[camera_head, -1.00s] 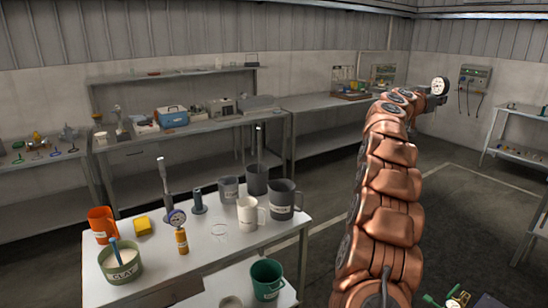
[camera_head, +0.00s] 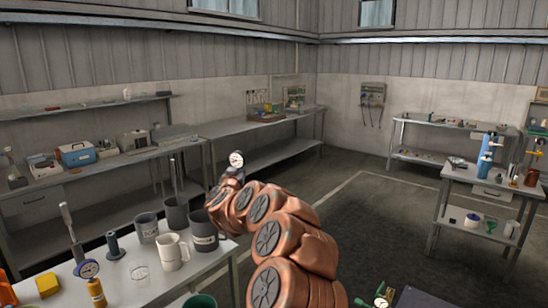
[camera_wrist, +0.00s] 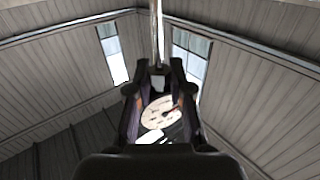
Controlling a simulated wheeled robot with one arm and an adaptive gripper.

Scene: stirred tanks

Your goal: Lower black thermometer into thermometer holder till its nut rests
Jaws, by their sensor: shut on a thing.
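My gripper (camera_wrist: 160,98) is shut on a dial thermometer (camera_wrist: 160,112) with a round white face and dark rim. In the wrist view its thin metal stem runs up and away between the fingertips. In the head view the dial (camera_head: 237,158) shows above my gripper (camera_head: 232,170), beyond the near table and well above the floor. Most of the stem is hidden in the head view. I cannot tell which object is the thermometer holder; my gripper is apart from everything on the tables.
A right-hand table (camera_head: 455,178) carries a blue cylinder (camera_head: 487,160). Open floor lies between them.

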